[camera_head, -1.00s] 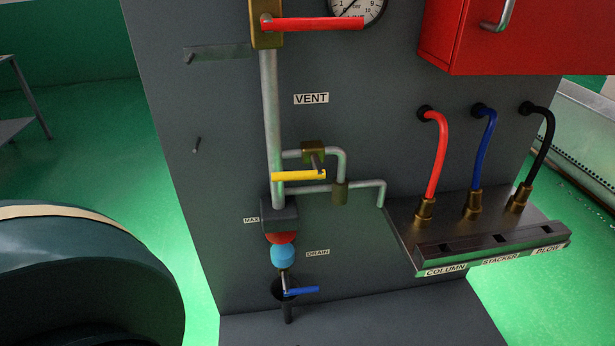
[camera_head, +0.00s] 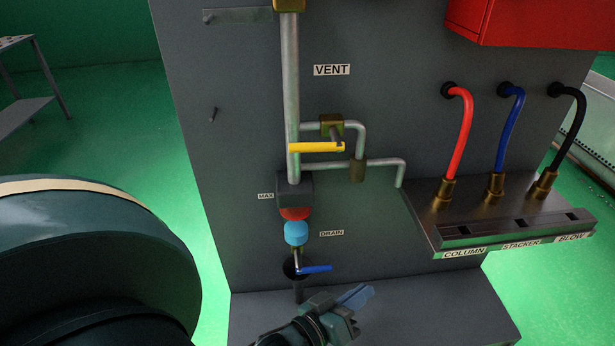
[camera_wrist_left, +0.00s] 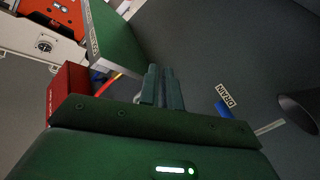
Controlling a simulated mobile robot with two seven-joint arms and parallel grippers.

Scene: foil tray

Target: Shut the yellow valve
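The yellow valve has a yellow lever (camera_head: 314,147) on a brass body (camera_head: 330,122), set in a small bypass pipe on the grey panel. The lever lies about horizontal, along the pipe run. My left gripper (camera_head: 358,298) is low in front of the panel's base in the head view, well below the yellow lever and not touching it. In the left wrist view its two fingers (camera_wrist_left: 160,85) lie close together with nothing seen between them. I cannot make out the yellow lever for certain in that view. My right gripper is not in view.
A blue drain lever (camera_head: 315,269) sits below the yellow one, just above my left gripper. Red, blue and black hoses (camera_head: 461,135) run into a metal shelf (camera_head: 500,216) that juts out at right. A red box (camera_head: 530,22) hangs above. A vertical pipe (camera_head: 291,90) stands left.

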